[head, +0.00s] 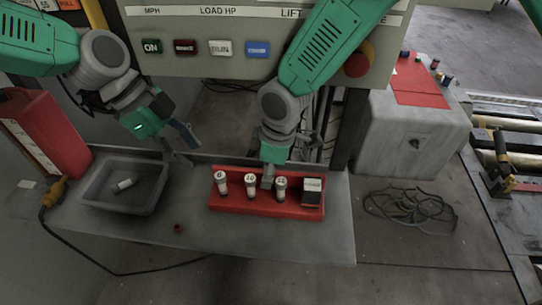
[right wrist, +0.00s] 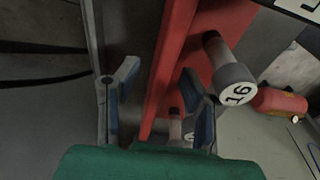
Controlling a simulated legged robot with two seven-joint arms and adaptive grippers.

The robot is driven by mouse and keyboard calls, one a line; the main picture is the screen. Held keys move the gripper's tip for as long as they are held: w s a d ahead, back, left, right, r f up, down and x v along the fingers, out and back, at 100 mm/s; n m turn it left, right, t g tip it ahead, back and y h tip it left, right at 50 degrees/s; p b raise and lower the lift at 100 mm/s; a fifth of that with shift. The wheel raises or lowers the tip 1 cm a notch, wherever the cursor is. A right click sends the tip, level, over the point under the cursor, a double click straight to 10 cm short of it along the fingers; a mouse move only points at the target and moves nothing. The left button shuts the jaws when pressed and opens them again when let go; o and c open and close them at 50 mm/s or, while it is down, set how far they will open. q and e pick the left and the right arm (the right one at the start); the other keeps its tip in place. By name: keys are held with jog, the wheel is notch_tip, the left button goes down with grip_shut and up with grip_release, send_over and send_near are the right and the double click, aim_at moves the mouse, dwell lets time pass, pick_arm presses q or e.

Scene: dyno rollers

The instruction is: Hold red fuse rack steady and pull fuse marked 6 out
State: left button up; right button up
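The red fuse rack (head: 265,207) lies on the grey table with three upright white-capped fuses and a dark block with a white label (head: 312,191). The fuse marked 6 (head: 221,183) is at the rack's left end. My right gripper (head: 267,180) is at the rack's back edge, between the middle and right fuses. In the right wrist view its fingers (right wrist: 160,100) are open, one on either side of the rack's red back wall; a fuse marked 16 (right wrist: 232,83) is close by. My left gripper (head: 184,152) appears open and empty, above the table's back edge, left of the rack.
A grey tray (head: 94,200) holding a small white fuse-like piece (head: 125,184) is left of the rack. A small red object (head: 178,228) lies in front. A red container (head: 45,135) stands at far left. A control panel with buttons (head: 222,48) rises behind.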

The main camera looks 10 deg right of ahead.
jog(key=shift+f, duration=0.85)
jog(key=shift+d, duration=0.1)
grip_shut()
